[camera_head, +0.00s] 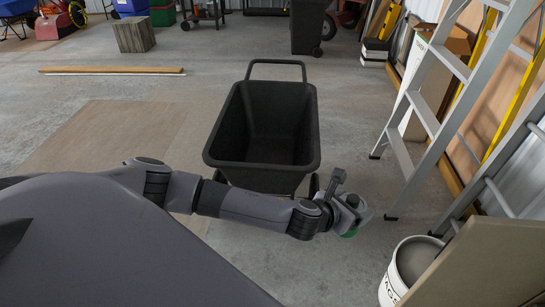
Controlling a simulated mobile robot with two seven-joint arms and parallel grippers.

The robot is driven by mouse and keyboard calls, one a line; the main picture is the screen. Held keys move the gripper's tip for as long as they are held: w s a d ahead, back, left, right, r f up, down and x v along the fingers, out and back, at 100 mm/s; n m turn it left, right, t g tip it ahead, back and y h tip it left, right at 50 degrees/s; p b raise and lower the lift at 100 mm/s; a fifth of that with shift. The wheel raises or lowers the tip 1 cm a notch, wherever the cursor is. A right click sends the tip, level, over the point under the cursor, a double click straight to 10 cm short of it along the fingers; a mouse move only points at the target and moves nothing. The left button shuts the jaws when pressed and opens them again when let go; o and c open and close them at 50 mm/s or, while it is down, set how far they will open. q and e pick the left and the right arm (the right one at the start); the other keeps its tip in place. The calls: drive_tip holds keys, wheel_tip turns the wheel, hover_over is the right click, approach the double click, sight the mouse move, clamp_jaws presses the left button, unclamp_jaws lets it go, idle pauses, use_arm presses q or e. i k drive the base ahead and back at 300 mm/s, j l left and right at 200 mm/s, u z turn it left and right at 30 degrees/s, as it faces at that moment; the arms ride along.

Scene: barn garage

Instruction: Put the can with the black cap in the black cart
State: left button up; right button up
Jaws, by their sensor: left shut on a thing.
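The black cart (225,140) stands on the concrete floor ahead of me, its open tub facing up and its looped handle at the far side. The tub looks empty. My left gripper (352,214) is in front and to the right of the cart's near edge, outside the tub. It is shut on a small can (349,234), of which mainly a green part shows below the fingers. The gripper hides most of the can, and I cannot make out its black cap. My right gripper is not in view.
A metal stepladder (430,115) stands to the right. A white bucket (392,285) and a brown board (485,265) are at the lower right. A wooden plank (110,70) and a wooden block (134,35) lie farther back left. The floor around the cart is mostly clear.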

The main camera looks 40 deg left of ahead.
sight(264, 161)
drive_tip(key=i+j, duration=0.4)
drive_tip(key=j, duration=0.15)
drive_tip(key=i+j, duration=0.4)
drive_tip(key=j, duration=0.15)
drive_tip(key=i+j, duration=0.35)
drive_tip(key=j, duration=0.2)
drive_tip(key=i+j, duration=0.4)
drive_tip(key=j, duration=0.15)
drive_tip(key=u, duration=0.05)
